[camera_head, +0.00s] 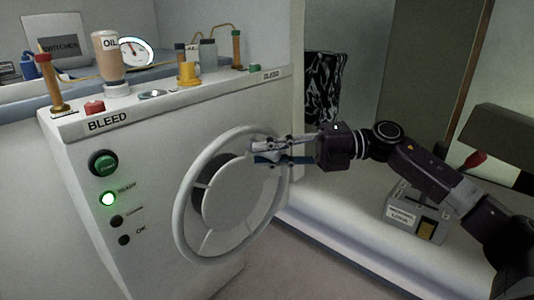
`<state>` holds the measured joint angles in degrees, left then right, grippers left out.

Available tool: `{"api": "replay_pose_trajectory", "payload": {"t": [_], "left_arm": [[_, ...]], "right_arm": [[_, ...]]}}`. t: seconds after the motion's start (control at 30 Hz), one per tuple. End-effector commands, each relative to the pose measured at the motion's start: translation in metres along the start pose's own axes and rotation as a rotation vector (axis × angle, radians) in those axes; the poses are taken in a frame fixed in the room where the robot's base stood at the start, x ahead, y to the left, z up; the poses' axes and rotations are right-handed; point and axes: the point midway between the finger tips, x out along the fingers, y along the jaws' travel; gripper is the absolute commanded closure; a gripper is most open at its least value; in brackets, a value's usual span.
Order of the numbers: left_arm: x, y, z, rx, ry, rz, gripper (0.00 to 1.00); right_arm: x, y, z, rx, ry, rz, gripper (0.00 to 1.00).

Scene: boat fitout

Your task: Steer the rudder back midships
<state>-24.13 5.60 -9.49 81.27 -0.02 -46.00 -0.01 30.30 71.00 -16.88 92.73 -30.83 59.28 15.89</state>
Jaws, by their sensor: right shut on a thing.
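A grey steering wheel (180,222) with spokes and a dark hub area stands on the front of a white console (75,160). My right gripper (258,152) reaches in from the right and is shut on the wheel's rim at its upper right. A round gauge (136,52) with a needle sits at the back of the console top; its marks are too small to read. My left gripper is out of view.
An oil bottle (107,62), a red cap (94,107), a yellow fitting (188,73) and brass-coloured posts stand on the console top. A grey box (414,215) sits on the white ledge at right. Open floor lies below.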

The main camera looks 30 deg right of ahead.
Motion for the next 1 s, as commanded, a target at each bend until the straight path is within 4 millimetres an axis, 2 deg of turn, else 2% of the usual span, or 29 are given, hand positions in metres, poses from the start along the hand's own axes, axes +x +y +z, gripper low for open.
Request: {"api": "replay_pose_trajectory", "payload": {"t": [0.03, 0.17, 0.43, 0.57, 1.0], "left_arm": [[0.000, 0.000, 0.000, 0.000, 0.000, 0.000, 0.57], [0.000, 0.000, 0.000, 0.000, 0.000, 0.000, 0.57], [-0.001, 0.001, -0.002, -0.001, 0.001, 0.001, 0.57], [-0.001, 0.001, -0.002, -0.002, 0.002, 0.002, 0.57], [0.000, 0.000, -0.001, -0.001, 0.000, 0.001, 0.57]], "right_arm": [[-0.001, 0.004, 0.001, -0.003, -0.004, 0.005, 0.79], [-0.001, 0.003, 0.001, -0.003, -0.004, 0.003, 0.65], [-0.001, 0.001, 0.001, -0.001, -0.002, 0.000, 0.65], [-0.008, -0.001, 0.001, 0.001, -0.003, -0.002, 0.65], [-0.082, -0.002, 0.001, 0.005, -0.005, -0.004, 0.65]]}}
